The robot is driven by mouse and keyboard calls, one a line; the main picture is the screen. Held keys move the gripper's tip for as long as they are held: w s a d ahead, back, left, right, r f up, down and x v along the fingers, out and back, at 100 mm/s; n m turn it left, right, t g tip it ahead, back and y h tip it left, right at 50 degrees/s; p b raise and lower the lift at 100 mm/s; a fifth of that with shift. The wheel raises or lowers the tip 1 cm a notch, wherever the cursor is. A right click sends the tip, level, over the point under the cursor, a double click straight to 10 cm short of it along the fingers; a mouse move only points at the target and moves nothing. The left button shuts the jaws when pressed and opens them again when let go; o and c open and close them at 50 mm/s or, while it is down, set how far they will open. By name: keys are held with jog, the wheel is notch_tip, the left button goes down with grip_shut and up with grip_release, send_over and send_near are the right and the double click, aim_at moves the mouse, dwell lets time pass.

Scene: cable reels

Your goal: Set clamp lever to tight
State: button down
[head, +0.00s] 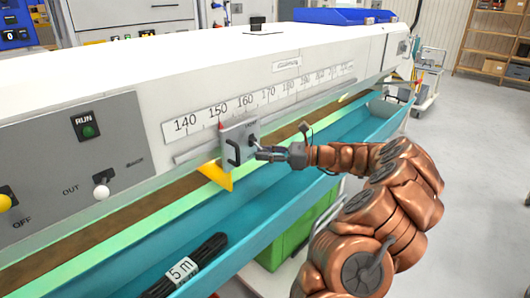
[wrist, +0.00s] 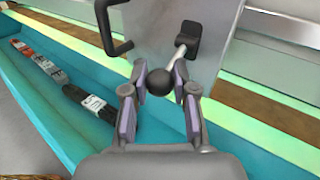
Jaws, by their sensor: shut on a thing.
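The clamp lever (wrist: 180,55) is a short metal rod with a black ball knob (wrist: 160,82), on a black pivot mount on a grey carriage plate (wrist: 150,28). In the wrist view the rod leans down and left from the mount. My gripper (wrist: 159,76) is shut on the knob, one finger on each side. In the head view my gripper (head: 265,153) reaches the plate (head: 240,146) from the right and partly hides the lever. No tight or loose marking is readable.
A black handle (head: 233,153) is on the plate's left side. Above it, a red pointer (head: 220,126) stands near 150 on the scale (head: 258,100). A yellow wedge (head: 215,175) sits below. A teal trough (head: 262,208) holds cable bundles, one labelled 5 m (head: 183,270).

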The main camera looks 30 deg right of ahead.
aim_at(266, 150)
jog(key=shift+s+r+m+g+h+p, duration=0.1)
jog(key=shift+r+m+g+h+p, duration=0.6)
jog(key=shift+p, duration=2.2)
notch_tip(266, 150, up, 2)
jog(key=g+p, duration=0.1)
jog(key=p, duration=0.5)
jog(key=m+g+h+p, duration=0.1)
jog(key=p, duration=0.5)
jog(key=shift+s+r+g+h+p, duration=0.1)
jog(key=shift+r+g+h+p, duration=0.05)
jog(key=shift+g+h+p, duration=0.2)
jog(key=g+p, duration=0.1)
jog(key=p, duration=0.2)
jog(key=r+m+g+h+p, duration=0.1)
jog(key=p, duration=0.3)
jog(key=shift+w, duration=0.2)
jog(key=shift+m+g+p, duration=0.25)
jog(key=shift+m+p, duration=0.05)
jog(key=shift+p, duration=0.35)
jog(key=shift+w+g+p, duration=0.1)
jog(key=shift+g+p, duration=0.2)
jog(key=shift+p, duration=0.2)
jog(key=c, duration=0.9)
grip_release()
